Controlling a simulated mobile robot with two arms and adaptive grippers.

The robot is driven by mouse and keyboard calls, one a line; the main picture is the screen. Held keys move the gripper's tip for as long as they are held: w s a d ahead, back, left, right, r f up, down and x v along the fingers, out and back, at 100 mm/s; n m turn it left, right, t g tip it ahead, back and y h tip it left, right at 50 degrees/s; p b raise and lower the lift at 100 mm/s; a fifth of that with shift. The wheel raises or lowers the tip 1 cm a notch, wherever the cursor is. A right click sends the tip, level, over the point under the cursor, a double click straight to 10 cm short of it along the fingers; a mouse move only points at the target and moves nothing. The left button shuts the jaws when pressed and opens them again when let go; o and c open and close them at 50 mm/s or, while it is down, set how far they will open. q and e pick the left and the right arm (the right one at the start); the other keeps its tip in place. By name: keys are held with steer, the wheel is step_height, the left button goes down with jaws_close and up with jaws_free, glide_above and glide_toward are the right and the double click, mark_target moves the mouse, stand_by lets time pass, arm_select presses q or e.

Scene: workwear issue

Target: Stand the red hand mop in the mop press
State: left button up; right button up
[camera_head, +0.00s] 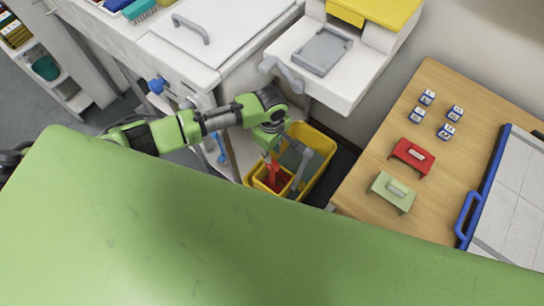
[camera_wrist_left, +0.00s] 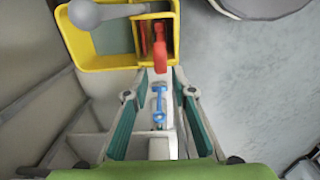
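The red hand mop (camera_head: 272,172) is upright in the small yellow compartment, which looks like the mop press (camera_head: 289,191), at the near side of the yellow bucket (camera_head: 328,150). In the left wrist view the mop's red handle (camera_wrist_left: 161,62) rises from the narrow compartment (camera_wrist_left: 175,42). My left gripper (camera_head: 271,150) is just above the mop. In the left wrist view its fingers (camera_wrist_left: 161,80) are apart, with the top of the handle between or just beyond the tips. A gap seems to show on both sides. The mop's lower end is hidden. My right gripper is not in view.
A grey bar with a rounded end (camera_wrist_left: 88,14) crosses the bucket. A white cabinet (camera_head: 225,40) and a white unit with a grey tray (camera_head: 321,50) stand behind. A wooden table (camera_head: 375,165) with red and green stands is on the right. A blue fitting (camera_wrist_left: 158,103) shows between my fingers.

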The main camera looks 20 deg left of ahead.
arm_select(q)
step_height(320, 180, up, 5)
stand_by(0.7)
